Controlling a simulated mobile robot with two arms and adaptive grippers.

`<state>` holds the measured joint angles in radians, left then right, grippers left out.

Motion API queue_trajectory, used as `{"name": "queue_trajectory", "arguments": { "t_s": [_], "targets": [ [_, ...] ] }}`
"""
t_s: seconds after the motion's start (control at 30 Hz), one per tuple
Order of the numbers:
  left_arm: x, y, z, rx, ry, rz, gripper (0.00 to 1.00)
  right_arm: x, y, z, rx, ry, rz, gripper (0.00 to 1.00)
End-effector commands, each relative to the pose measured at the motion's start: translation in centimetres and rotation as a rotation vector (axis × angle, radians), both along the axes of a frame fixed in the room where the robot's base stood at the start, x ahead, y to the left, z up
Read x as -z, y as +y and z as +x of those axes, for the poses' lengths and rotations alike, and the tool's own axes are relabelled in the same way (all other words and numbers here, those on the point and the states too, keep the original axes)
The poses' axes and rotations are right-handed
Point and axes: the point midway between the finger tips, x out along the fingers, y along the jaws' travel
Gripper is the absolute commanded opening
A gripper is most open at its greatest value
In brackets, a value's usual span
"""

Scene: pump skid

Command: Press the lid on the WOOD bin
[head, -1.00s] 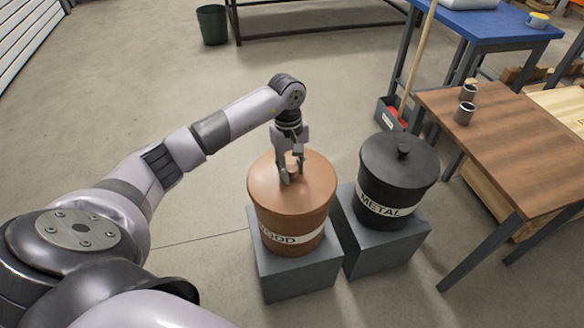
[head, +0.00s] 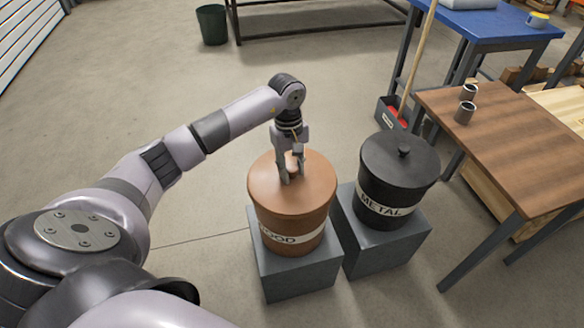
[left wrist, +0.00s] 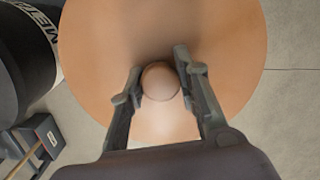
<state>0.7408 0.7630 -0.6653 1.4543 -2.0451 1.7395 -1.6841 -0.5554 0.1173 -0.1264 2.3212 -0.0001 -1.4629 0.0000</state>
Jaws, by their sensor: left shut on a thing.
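The WOOD bin (head: 288,232) is orange-brown with a white label band and stands on a grey block. Its round orange-brown lid (head: 265,182) sits on top of the bin and looks level; I cannot tell how firmly it is seated. My left gripper (head: 292,172) points down over the lid's middle and is shut on the lid's round knob. In the left wrist view the knob (left wrist: 160,82) shows between the two fingers, with the lid (left wrist: 100,50) spreading around it. My right gripper is not in view.
A black METAL bin (head: 395,180) with a knobbed lid stands close to the right on its own grey block (head: 385,250). A wooden table (head: 510,140) with two cups is further right.

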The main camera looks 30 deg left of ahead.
Motion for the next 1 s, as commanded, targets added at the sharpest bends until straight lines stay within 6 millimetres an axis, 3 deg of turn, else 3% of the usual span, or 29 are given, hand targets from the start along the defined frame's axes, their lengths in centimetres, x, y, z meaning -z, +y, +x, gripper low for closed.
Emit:
{"name": "queue_trajectory", "arguments": {
  "t_s": [0.9, 0.93, 1.0],
  "targets": [
    [0.0, 0.0, 0.0, 0.000, -0.001, 0.000, 0.00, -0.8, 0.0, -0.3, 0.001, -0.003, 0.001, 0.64],
    [0.0, 0.0, 0.0, 0.000, -0.001, 0.000, 0.31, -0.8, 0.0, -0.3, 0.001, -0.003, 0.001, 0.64],
    [0.0, 0.0, 0.0, 0.000, -0.001, 0.000, 0.35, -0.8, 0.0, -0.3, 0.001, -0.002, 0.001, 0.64]
  ]
}}
